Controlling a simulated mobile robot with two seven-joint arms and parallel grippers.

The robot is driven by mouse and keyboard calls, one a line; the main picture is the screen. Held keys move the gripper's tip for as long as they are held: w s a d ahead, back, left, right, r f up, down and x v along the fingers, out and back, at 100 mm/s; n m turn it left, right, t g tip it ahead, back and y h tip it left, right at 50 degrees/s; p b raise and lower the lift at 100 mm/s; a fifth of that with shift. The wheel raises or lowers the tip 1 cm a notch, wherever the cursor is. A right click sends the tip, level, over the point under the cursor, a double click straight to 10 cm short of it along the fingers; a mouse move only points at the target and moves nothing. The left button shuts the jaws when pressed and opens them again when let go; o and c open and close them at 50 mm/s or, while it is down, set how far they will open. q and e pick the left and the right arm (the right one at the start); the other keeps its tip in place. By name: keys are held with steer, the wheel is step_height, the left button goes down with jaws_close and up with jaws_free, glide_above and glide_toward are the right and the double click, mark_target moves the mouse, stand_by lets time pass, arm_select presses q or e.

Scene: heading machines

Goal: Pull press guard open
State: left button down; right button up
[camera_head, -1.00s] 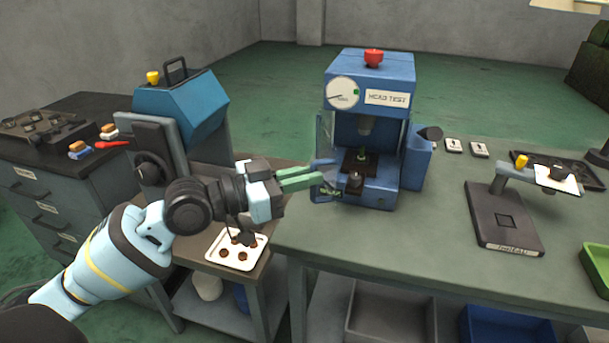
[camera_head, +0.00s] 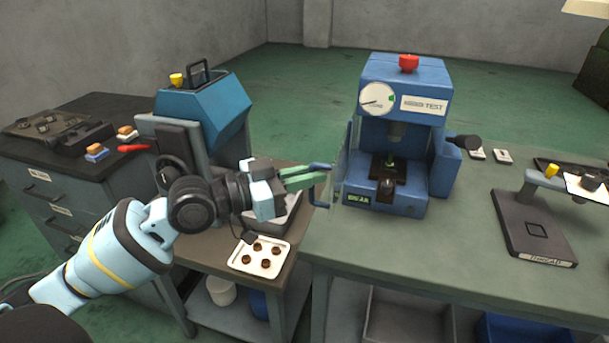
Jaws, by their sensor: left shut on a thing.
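The blue press (camera_head: 404,95) with a red knob on top, a dial and a "TEST" label stands on the green-grey bench in the head view. Its guard (camera_head: 343,160), a thin see-through panel with a blue edge, stands out at the press's left front side, leaving the front of the work space uncovered. My left gripper (camera_head: 320,178), with green fingers, is shut on the guard's blue handle (camera_head: 324,198) at the panel's outer edge. The fingers partly hide the handle. My right gripper is not in view.
A tray with several brown round parts (camera_head: 260,257) lies on the lower stand near my left arm. A blue machine (camera_head: 205,108) stands behind that arm. A dark stand (camera_head: 535,228) sits on the bench at right. The bench front before the press is clear.

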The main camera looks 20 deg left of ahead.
arm_select(q)
steer(key=shift+w+a+r, duration=0.2)
steer(key=shift+r, duration=0.05)
